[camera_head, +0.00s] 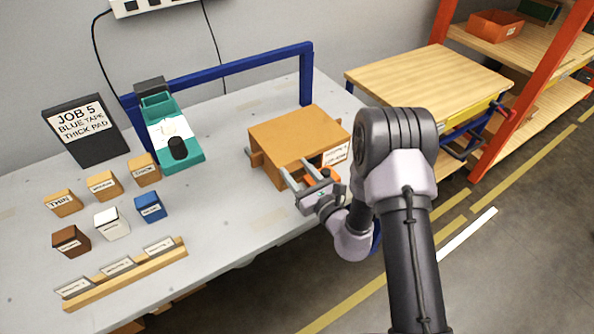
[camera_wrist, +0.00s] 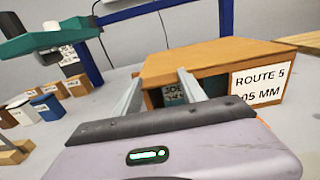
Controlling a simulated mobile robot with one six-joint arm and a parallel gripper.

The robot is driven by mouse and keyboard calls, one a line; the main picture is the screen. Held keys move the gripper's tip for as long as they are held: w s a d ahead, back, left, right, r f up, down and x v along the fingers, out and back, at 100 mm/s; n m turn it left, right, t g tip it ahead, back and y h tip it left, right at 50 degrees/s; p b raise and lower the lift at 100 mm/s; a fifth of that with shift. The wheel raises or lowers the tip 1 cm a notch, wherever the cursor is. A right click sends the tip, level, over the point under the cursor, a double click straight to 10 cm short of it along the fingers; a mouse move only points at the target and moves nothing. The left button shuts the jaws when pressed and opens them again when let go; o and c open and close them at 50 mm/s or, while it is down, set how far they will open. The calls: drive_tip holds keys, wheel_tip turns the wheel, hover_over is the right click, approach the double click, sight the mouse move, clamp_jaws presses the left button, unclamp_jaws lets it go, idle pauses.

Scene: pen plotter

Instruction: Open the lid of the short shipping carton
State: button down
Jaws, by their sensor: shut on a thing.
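The short shipping carton (camera_head: 292,132) is an orange-brown box on the grey bench, with a flat top panel. In the wrist view the carton (camera_wrist: 215,58) carries a white "ROUTE 5 / 05 MM" label (camera_wrist: 259,82) on its near side. Left of that label is a dark gap with a partly hidden green label in it. My gripper (camera_head: 296,173) is at the carton's near side, its two grey fingers apart and reaching to the top panel's near edge. It is shut on part of the carton; the exact contact is hard to see.
A teal device (camera_head: 170,130) stands behind left, with a blue rail (camera_head: 240,65) at the back. Several small labelled blocks, including a blue one (camera_head: 150,206), and a wooden rack (camera_head: 125,273) are on the left. A wooden-topped cart (camera_head: 425,75) is to the right.

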drive_tip(key=shift+r, duration=0.15)
drive_tip(key=w+d+r+m+p, duration=0.2)
drive_tip(key=r+m+p, duration=0.2)
drive_tip(key=r+p, duration=0.35)
drive_tip(key=w+d+r+m+p, duration=0.1)
drive_tip(key=d+r+m+p, duration=0.25)
drive_tip(key=r+p, duration=0.4)
drive_tip(key=w+d+r+m+p, duration=0.3)
drive_tip(key=w+d+m, duration=0.2)
drive_tip(key=d, duration=0.2)
drive_tip(key=w+d+r+m+p, duration=0.3)
drive_tip(key=w+d+m+p, duration=0.1)
drive_tip(key=w+d+m, duration=0.1)
drive_tip(key=shift+d+r+m, duration=0.2)
drive_tip(key=shift+d+m, duration=0.25)
drive_tip(key=shift+d, duration=0.45)
drive_tip(key=c, duration=0.6)
unclamp_jaws()
drive_tip(key=shift+c, duration=0.2)
